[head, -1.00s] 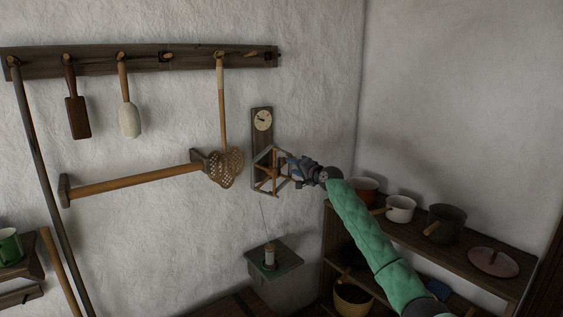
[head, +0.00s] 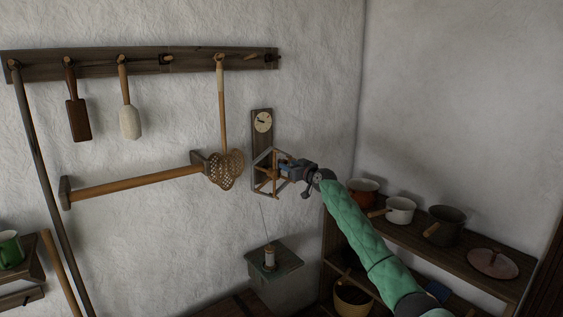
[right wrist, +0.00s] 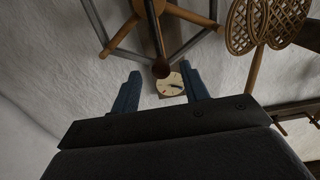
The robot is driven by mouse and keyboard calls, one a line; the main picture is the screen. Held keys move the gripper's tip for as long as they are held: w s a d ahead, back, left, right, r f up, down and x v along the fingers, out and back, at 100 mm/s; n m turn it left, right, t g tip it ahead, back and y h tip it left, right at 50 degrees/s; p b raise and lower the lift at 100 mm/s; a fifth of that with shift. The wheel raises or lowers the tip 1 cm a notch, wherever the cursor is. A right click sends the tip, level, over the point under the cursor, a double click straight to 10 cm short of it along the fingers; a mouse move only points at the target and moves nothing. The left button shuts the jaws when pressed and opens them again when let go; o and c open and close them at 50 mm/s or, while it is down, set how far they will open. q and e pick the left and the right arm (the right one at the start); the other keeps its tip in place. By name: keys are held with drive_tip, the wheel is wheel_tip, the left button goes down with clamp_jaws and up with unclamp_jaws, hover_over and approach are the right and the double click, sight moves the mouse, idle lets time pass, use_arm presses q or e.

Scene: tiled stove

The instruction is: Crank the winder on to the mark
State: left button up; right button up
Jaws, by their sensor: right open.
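The winder (head: 265,187) is a wooden-spoked reel with a grey frame on a dark wall board, and it also shows at the top of the right wrist view (right wrist: 122,33). Above it on the board is a round cream dial (head: 263,122) with a dark hand; the dial also shows in the right wrist view (right wrist: 170,85). My right gripper (head: 286,168) is open at the winder's right side. In the right wrist view its blue fingers (right wrist: 160,88) stand apart, with the round end of a wooden handle (right wrist: 161,69) between and just beyond them. My left gripper is out of view.
A woven beater (head: 227,168) hangs close at the left. A shelf (head: 430,245) with pots lies below my right arm.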

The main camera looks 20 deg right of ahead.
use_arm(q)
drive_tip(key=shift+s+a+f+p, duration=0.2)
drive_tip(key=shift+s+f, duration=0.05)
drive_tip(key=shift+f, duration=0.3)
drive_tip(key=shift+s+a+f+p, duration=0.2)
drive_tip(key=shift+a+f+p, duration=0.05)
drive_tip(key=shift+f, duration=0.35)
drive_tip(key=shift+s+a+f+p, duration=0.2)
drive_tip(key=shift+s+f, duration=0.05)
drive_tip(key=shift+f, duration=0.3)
use_arm(e)
hover_over(277, 175)
drive_tip(key=v, duration=0.3)
drive_tip(key=shift+w+d, duration=0.1)
drive_tip(key=shift+w, duration=0.05)
clamp_jaws()
